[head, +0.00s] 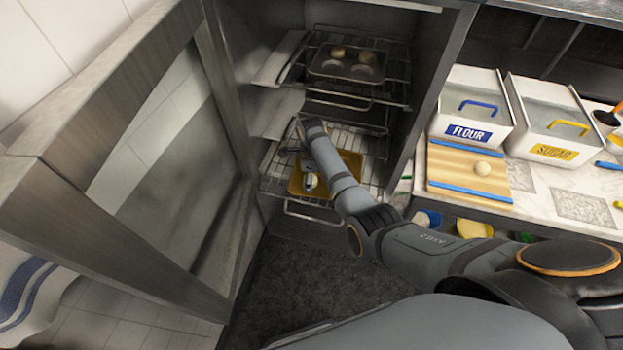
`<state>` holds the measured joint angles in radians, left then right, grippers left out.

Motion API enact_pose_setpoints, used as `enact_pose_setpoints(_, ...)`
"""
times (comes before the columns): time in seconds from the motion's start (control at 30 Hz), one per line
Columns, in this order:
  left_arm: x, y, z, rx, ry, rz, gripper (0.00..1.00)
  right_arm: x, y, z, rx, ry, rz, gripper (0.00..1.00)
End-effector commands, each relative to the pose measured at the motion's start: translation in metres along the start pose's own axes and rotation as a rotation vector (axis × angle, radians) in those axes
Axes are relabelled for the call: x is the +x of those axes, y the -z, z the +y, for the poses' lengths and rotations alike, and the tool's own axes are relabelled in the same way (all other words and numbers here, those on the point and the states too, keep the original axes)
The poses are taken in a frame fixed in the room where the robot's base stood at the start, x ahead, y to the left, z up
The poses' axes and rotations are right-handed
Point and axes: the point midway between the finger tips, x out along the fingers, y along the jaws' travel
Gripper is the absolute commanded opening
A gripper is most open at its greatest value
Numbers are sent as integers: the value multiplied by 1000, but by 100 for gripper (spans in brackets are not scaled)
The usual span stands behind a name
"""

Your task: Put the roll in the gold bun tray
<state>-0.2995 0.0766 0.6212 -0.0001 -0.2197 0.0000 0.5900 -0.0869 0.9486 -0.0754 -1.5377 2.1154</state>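The gold bun tray (325,189) lies on the lower wire rack inside the open oven. My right arm reaches in from the right, across the tray. My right gripper (304,156) is over the tray's left part, dark and largely hidden by my wrist; I cannot tell whether it is open or shut. A small pale round thing (309,181), seemingly a roll, shows at the tray's left part, close below the gripper; contact is unclear. My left gripper is not in view.
A dark tray (345,70) with two pale rolls is on the upper rack (390,92). The open oven door (150,150) stands at left. Flour (470,118) and sugar (550,135) bins stand on the right counter, behind the board.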

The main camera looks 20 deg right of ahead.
Motion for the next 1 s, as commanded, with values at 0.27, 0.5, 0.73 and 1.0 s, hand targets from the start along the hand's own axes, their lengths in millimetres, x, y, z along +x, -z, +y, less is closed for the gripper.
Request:
enact_pose_setpoints(0.27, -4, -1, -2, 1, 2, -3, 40, -28, -1, -1, 0, 5, -4, 78)
enact_pose_setpoints(0.5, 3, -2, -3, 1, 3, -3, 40, -89, -1, -2, -1, 6, -4, 78)
enact_pose_setpoints(0.73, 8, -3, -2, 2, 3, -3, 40, -126, -1, -1, -1, 3, -2, 78)
enact_pose_setpoints(1.0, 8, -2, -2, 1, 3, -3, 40, -134, 0, -1, 0, 2, -1, 78)
